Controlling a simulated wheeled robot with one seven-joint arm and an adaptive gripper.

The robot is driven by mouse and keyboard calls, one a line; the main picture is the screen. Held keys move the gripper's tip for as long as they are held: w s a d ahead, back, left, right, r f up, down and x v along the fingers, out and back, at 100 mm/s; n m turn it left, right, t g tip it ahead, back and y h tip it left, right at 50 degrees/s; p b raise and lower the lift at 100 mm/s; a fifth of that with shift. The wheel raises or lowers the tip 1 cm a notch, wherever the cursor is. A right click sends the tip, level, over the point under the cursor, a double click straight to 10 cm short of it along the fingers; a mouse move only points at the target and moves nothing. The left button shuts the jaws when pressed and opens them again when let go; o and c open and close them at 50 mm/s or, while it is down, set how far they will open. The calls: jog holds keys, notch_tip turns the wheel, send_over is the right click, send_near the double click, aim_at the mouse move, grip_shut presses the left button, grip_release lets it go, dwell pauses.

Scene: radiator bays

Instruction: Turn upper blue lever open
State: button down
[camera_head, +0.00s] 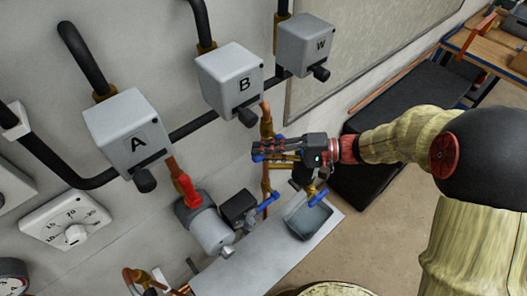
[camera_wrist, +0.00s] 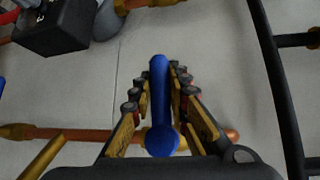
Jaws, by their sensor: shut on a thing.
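The upper blue lever (camera_wrist: 160,95) lies lengthwise between the two fingers of my gripper (camera_wrist: 160,78) in the wrist view. The fingers are shut on it from both sides, and its rounded end points back toward the palm. In the head view my gripper (camera_head: 256,150) reaches left to the copper pipe below box B, with a bit of the blue lever (camera_head: 259,158) showing at the fingertips. The fingers hide most of the lever and its valve there.
Lower blue levers (camera_head: 268,202) and (camera_head: 317,198) sit below my gripper. A red lever (camera_head: 187,190), a grey pump (camera_head: 211,231) and a black box (camera_head: 238,208) are to the left. Boxes A (camera_head: 128,130) and B (camera_head: 229,78) hang on the wall.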

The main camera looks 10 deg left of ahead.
jog(key=w+d+f+n+t+h+b, duration=0.4)
jog(key=f+n+t+h+b, duration=0.2)
jog(key=b, duration=1.2)
jog(key=shift+w+n+t+h, duration=0.3)
jog(key=shift+n+t+h, duration=0.8)
jog(key=shift+h, duration=1.2)
jog(key=c, duration=1.7)
grip_release()
jog(key=v, duration=1.2)
jog(key=shift+s, duration=0.15)
